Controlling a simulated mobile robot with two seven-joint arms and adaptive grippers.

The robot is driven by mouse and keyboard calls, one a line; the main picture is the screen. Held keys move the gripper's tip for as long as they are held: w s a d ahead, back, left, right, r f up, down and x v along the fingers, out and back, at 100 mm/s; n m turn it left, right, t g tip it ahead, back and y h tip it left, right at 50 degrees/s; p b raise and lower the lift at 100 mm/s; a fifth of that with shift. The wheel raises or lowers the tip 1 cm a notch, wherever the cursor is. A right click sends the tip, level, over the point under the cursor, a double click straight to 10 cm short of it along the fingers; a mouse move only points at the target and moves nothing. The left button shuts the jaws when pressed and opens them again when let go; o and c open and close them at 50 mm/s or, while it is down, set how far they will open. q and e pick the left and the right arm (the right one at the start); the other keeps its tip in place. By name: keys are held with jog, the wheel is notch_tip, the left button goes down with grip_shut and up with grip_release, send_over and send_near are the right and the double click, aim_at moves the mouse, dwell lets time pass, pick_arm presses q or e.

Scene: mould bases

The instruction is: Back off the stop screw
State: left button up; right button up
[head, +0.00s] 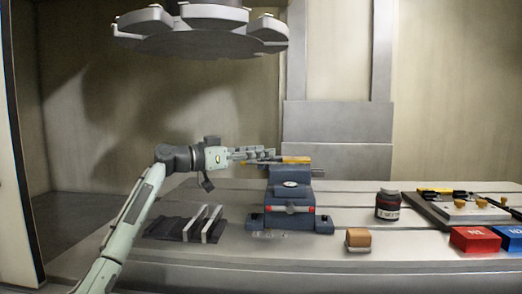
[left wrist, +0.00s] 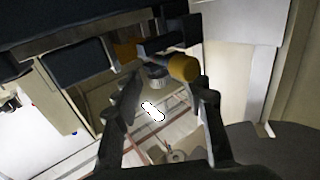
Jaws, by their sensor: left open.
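A blue vise (head: 290,205) stands on the slotted table, with an orange-yellow bar (head: 297,160) at its top. My left gripper (head: 272,155) reaches in from the left, level with the vise top, its fingertips close to the bar. In the left wrist view its two fingers (left wrist: 165,115) are spread apart. Beyond them are a dark, round, ribbed knob (left wrist: 157,77) and a yellow-ended cylinder (left wrist: 183,68). I cannot tell which of these is the stop screw, or whether a finger touches either. My right gripper is not in view.
Dark plates with upright light strips (head: 200,224) lie left of the vise. A tan block (head: 358,240), a dark bottle (head: 388,205), a red block (head: 474,239) and a blue block (head: 510,238) stand right. A grey carousel (head: 200,35) hangs overhead.

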pick_arm(q)
jog(key=shift+w+d, duration=0.2)
jog(key=shift+d, duration=0.1)
grip_shut()
